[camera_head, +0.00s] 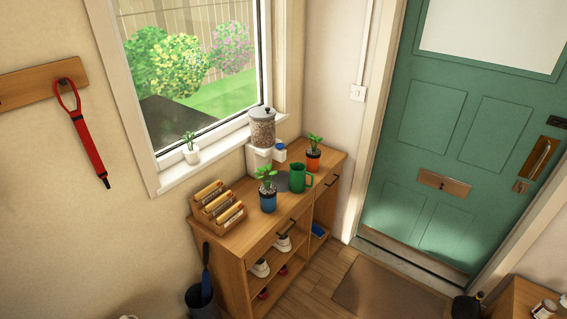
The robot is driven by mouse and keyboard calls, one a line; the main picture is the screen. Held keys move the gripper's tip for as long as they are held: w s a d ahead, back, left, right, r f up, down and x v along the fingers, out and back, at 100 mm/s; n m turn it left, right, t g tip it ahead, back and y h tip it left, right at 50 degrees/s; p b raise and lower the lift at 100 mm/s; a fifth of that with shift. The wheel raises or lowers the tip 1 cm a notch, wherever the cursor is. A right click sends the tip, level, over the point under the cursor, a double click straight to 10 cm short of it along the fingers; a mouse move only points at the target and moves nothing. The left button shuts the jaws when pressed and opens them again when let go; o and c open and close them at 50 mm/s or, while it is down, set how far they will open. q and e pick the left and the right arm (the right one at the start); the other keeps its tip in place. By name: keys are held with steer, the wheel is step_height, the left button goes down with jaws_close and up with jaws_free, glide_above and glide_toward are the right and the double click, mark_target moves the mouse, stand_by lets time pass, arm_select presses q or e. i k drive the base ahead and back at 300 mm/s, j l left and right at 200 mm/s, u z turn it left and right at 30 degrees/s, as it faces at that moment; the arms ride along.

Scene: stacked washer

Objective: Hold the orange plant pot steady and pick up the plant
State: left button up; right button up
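The orange plant pot (313,161) stands upright near the right end of the wooden cabinet top (250,232). A small green plant (315,141) grows out of it. A similar plant (267,176) stands in a blue pot (268,202) nearer the middle of the cabinet. Neither of my grippers shows in this view, and nothing is seen touching the pots.
A wooden rack (216,207) fills the cabinet's left end. A white-potted plant (190,151) sits on the windowsill. Floor with a doormat (388,289) lies before the green door (462,130).

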mark_target(313, 152)
steer(key=i+l+u, duration=0.2)
steer(key=u, duration=0.2)
steer(key=i+l+u, duration=0.15)
steer(key=l+u, duration=0.2)
steer(key=i+l+u, duration=0.1)
steer(key=l+u, duration=0.3)
steer(key=j, duration=0.1)
